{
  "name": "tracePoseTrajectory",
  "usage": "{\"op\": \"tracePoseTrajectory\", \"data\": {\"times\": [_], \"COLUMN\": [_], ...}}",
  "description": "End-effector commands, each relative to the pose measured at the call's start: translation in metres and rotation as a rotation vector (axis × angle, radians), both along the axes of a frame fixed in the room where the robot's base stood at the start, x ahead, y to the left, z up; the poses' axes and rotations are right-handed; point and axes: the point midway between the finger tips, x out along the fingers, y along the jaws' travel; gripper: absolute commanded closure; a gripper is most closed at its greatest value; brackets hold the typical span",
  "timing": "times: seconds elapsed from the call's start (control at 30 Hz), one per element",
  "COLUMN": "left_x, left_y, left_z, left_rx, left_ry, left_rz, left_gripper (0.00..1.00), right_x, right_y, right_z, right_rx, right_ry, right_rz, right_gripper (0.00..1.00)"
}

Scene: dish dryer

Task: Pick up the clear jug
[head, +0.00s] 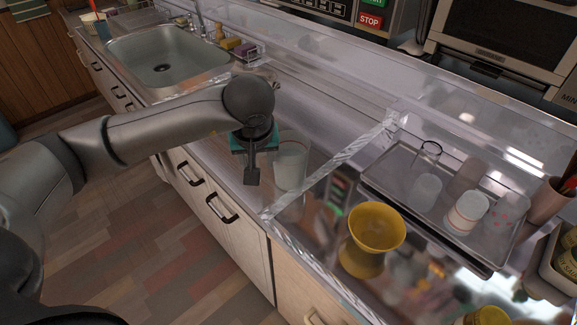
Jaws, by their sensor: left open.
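The clear jug (292,162) stands upright on the counter near its front edge, just left of the taped seam. It looks like a see-through, pale vessel. My left gripper (252,168) points down just left of the jug. It is open, and one dark finger shows clearly beside the jug's wall. The other finger is hidden, and I cannot tell whether the gripper touches the jug. My right gripper is out of view.
A yellow footed cup (365,252) stands to the right on the glossy counter. A metal tray (395,192) with several cups lies beyond it. The sink (165,58) is at the upper left, with sponges (243,48) beside it.

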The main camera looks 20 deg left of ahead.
Motion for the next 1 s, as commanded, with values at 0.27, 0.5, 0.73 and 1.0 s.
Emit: {"op": "tracePoseTrajectory", "data": {"times": [0.27, 0.5, 0.73, 1.0], "left_x": [0.007, 0.019, 0.022, 0.022], "left_y": [0.005, 0.014, 0.017, 0.016], "left_z": [-0.021, -0.052, -0.058, -0.058], "left_rx": [-0.001, -0.003, -0.002, -0.002], "left_ry": [0.001, 0.002, -0.001, -0.001], "left_rz": [0.001, 0.001, -0.001, -0.001], "left_gripper": [0.50, 0.50, 0.50, 0.69], "right_x": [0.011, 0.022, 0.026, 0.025], "right_y": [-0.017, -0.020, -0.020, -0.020], "right_z": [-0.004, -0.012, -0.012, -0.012], "right_rx": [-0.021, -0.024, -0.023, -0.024], "right_ry": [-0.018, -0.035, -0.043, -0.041], "right_rz": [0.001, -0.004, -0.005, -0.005], "right_gripper": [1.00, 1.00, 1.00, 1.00]}}
